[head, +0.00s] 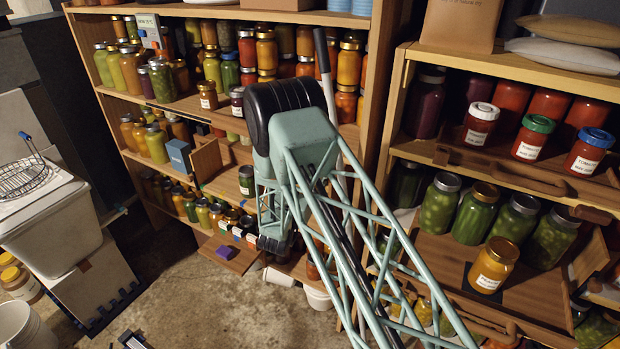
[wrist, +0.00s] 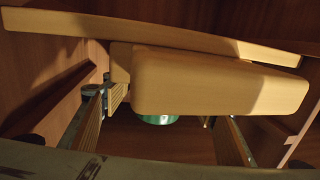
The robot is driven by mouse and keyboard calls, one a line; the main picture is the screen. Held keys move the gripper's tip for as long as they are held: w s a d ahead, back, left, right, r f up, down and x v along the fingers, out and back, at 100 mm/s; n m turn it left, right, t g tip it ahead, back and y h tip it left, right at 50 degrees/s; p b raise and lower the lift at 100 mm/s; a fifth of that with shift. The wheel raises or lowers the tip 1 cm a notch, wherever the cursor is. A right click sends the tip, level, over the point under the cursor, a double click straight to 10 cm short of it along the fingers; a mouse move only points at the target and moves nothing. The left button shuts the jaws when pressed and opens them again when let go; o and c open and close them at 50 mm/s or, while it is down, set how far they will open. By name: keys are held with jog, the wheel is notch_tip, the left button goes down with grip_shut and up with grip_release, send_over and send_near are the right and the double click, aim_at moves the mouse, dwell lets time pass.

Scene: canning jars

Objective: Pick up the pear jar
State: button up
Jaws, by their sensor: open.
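I cannot single out the pear jar, because most labels are too small to read. An amber jar with a gold lid and a white label (head: 492,265) stands on the right unit's lower wooden tray. In the wrist view my gripper (wrist: 162,128) appears as two ribbed fingers spread apart, with nothing visibly held between them. A green round lid (wrist: 157,119) shows between the fingers, partly hidden by a pale wooden block (wrist: 215,82). In the head view my lattice arm hides part of the shelves, and the fingers cannot be made out.
The left shelf unit (head: 382,60) holds many jars on several boards. On the right unit, red jars with white, green (head: 533,138) and blue lids stand above several green jars (head: 475,212). A grey bin (head: 55,225) stands at left. Some concrete floor (head: 190,300) is clear.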

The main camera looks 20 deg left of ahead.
jog(key=shift+c, duration=0.7)
jog(key=c, duration=1.1)
